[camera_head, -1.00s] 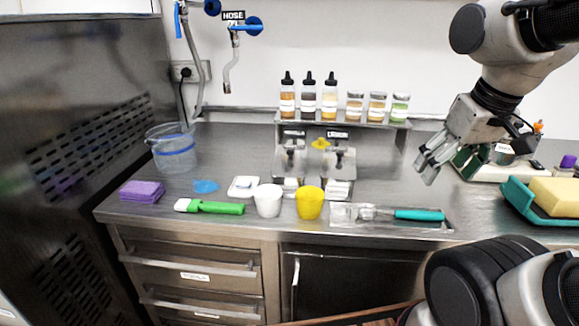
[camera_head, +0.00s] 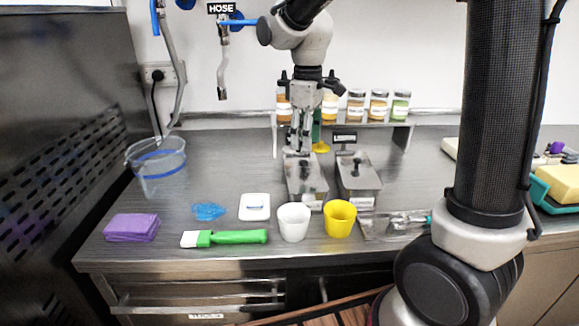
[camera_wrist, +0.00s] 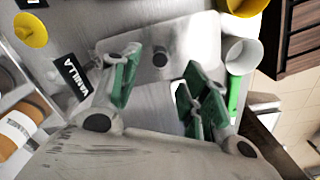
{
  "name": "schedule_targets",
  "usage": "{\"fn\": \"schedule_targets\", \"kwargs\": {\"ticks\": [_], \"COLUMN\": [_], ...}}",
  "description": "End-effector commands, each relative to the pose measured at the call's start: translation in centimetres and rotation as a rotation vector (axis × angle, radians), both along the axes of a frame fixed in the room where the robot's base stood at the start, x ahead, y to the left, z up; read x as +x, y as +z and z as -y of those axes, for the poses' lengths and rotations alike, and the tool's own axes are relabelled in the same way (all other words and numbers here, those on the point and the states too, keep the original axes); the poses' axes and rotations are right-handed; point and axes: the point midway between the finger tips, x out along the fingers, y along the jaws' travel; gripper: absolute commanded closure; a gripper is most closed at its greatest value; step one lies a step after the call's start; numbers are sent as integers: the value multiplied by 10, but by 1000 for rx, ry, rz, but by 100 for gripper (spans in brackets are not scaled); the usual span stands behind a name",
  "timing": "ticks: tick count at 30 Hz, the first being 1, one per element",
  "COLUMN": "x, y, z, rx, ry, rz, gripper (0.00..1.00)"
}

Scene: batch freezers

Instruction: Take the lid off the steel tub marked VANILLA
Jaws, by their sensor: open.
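Two small lidded steel tubs stand side by side at the back of the steel counter in the head view. The left tub (camera_head: 308,188) is under my gripper (camera_head: 301,148). A black VANILLA sign (camera_wrist: 72,76) stands beside this tub in the wrist view; in the head view my gripper hides that spot. Its steel lid (camera_wrist: 195,35) is on, with a dark knob (camera_wrist: 160,57). My gripper's green-padded fingers (camera_wrist: 160,72) are open and empty, apart on either side of the knob in the picture. I cannot tell the height gap. The right tub (camera_head: 358,180) has its own lid and sign.
A white cup (camera_head: 293,222) and yellow cup (camera_head: 340,218) stand in front of the tubs. A green-handled brush (camera_head: 225,238), white dish (camera_head: 255,206) and clear bucket (camera_head: 158,165) are left. A shelf of bottles and jars (camera_head: 378,104) is behind.

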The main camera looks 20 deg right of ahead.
Motion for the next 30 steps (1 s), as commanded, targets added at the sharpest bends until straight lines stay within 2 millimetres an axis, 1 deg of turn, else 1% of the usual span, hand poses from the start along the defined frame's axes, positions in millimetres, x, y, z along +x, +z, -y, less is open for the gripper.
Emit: {"fn": "schedule_targets", "kwargs": {"ticks": [1, 3, 8, 11, 17, 21, 24, 27, 30], "x": [3, 3, 2, 2, 1, -1, 0, 0, 0], "y": [4, 6, 4, -4, -29, -52, -65, -72, -73], "z": [-1, -1, 0, 0, -1, -2, -2, -2, -2], "rx": [3, 3, 2, 2, 1, 1, 1, 2, 2], "ry": [29, 70, 131, 144, 143, 143, 142, 142, 141], "rz": [7, 9, 3, 3, 2, 1, 2, 4, 4], "gripper": [55, 55, 55, 55, 55, 55, 55, 55, 55]}}
